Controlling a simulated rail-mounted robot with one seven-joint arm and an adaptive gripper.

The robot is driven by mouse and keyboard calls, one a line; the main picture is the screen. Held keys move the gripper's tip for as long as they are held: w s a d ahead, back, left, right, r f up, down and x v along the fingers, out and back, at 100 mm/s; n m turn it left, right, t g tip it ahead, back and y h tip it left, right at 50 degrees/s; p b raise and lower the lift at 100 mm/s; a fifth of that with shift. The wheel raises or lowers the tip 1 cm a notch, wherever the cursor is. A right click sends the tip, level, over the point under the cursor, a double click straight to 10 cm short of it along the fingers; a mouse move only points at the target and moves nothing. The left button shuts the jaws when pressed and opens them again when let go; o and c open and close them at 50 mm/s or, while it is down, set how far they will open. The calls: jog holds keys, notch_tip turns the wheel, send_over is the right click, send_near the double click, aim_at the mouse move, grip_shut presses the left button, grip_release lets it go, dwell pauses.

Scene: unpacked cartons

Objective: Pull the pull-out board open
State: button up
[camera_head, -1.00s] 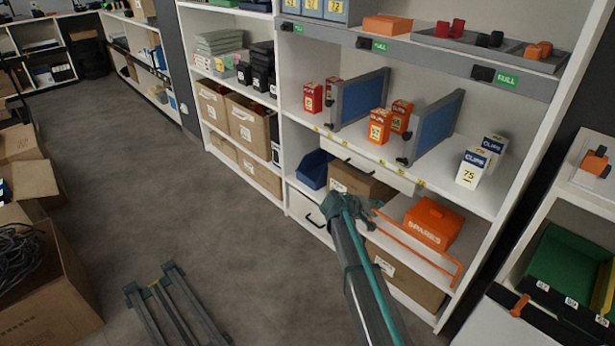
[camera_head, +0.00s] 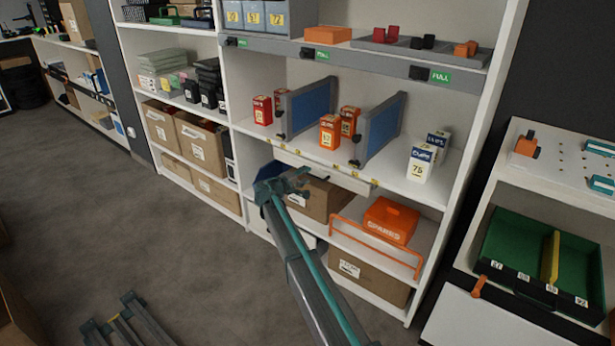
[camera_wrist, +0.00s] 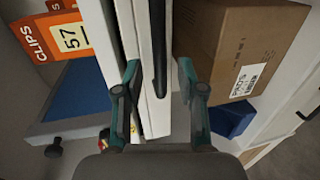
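A narrow white board front (camera_head: 330,172), which looks like the pull-out board, sits under the middle shelf of the white rack, flush with the shelf edge as far as I can see. In the wrist view the board front (camera_wrist: 150,110) runs up the picture, with a dark bar-like handle (camera_wrist: 159,50) on it. My gripper (camera_head: 285,184) is at the board's left part and hides some of it. In the wrist view my gripper (camera_wrist: 159,72) is open, its fingers spread either side of the board and handle. I cannot tell whether either finger touches.
Below the board are a cardboard box (camera_head: 325,198), an orange SPARES case (camera_head: 390,219) and an orange rail (camera_head: 372,243). Above are clip boxes (camera_head: 330,131) and blue divider panels (camera_head: 381,130). A grey upper shelf edge (camera_head: 380,66) carries green tags. Open floor (camera_head: 90,210) lies left.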

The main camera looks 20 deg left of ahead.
jog(key=shift+x, duration=1.25)
jog(key=shift+c, duration=0.2)
grip_shut()
